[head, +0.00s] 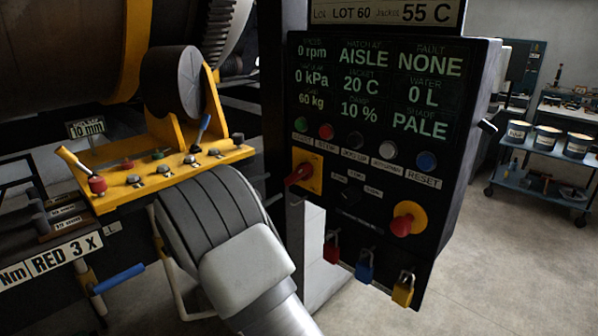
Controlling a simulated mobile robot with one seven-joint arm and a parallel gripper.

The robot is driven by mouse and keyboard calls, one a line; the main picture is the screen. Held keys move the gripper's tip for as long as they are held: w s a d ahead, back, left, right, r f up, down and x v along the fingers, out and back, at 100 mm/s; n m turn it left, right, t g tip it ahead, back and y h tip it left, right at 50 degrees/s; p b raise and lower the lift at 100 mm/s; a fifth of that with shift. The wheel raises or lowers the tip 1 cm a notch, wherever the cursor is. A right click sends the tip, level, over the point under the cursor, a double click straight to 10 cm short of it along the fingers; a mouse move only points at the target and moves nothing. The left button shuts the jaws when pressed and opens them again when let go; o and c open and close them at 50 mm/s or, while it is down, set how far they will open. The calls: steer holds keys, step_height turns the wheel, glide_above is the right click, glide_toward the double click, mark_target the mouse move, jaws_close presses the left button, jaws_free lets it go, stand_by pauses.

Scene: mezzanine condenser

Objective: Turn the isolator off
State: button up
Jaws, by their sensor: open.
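A dark control panel (375,262) stands right of centre in the head view. The likely isolator is the red rotary handle (299,174) on a yellow square plate (309,187) at the panel's left side. The handle slants down to the left; its position marks are too small to read. A red knob on a round yellow base (408,221), like an emergency stop, sits lower right. A grey and white arm link of mine rises from the bottom centre, left of the panel. My gripper is not visible, so its place relative to the handle cannot be told.
Red (332,250), blue (365,266) and yellow (403,291) padlocks hang below the panel. A yellow bracket (150,185) with levers and knobs is close to my arm. Floor (520,270) at right is clear before a blue cart (545,182).

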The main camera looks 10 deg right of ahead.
mark_target(295, 176)
steer(key=p+x, duration=0.2)
steer(key=x, duration=0.9)
steer(key=shift+w+d, duration=0.2)
steer(key=shift+d, duration=0.1)
steer(key=shift+c, duration=0.3)
jaws_close()
